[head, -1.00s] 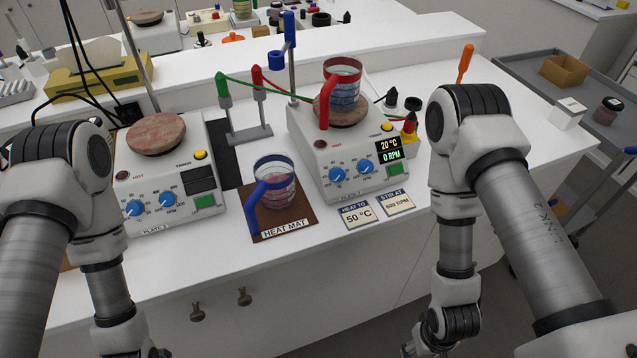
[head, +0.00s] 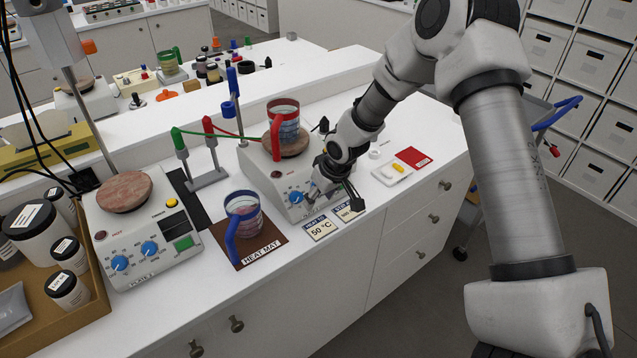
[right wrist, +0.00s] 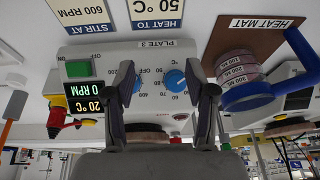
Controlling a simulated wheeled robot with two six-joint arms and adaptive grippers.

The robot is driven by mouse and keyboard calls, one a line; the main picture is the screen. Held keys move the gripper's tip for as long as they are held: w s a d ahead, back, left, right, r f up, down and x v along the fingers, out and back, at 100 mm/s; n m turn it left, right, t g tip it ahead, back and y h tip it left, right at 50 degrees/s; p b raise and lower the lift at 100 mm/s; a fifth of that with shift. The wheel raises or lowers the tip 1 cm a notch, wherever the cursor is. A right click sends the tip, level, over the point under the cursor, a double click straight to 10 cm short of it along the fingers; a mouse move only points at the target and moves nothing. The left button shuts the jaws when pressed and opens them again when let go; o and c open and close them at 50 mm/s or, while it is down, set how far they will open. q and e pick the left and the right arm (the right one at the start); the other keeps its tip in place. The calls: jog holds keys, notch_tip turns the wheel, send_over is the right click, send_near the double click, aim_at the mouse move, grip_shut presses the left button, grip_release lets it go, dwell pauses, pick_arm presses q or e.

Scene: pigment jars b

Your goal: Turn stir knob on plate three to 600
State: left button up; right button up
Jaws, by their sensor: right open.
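Plate three (head: 285,170) is a white hot plate with blue dials. In the right wrist view it is upside down, with its display (right wrist: 84,105) reading 20 °C and 0 RPM. The stir knob (right wrist: 136,84) is blue and partly behind one finger; the heat knob (right wrist: 175,80) is beside it. My right gripper (head: 335,193) is at the plate's front; in its wrist view the open fingers (right wrist: 162,92) spread across the knob area, empty. I cannot tell whether they touch. The STIR AT 600 RPM card (right wrist: 82,12) lies in front of the plate. My left gripper is out of view.
A red-handled beaker (head: 284,127) stands on plate three. A blue-handled beaker (head: 243,215) stands on the heat mat (head: 262,252). Plate 2 (head: 150,250) and a tray of jars (head: 90,325) are at left. A red pad (head: 414,157) lies to the right.

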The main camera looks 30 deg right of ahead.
jog(key=w+d+r, duration=0.3)
jog(key=d+r, duration=0.1)
jog(key=r, duration=0.1)
jog(key=shift+t+h, duration=0.3)
jog(key=p+x, duration=0.1)
jog(key=x, duration=0.6)
jog(key=shift+f, duration=0.2)
jog(key=shift+w+d+f, duration=0.1)
grip_shut()
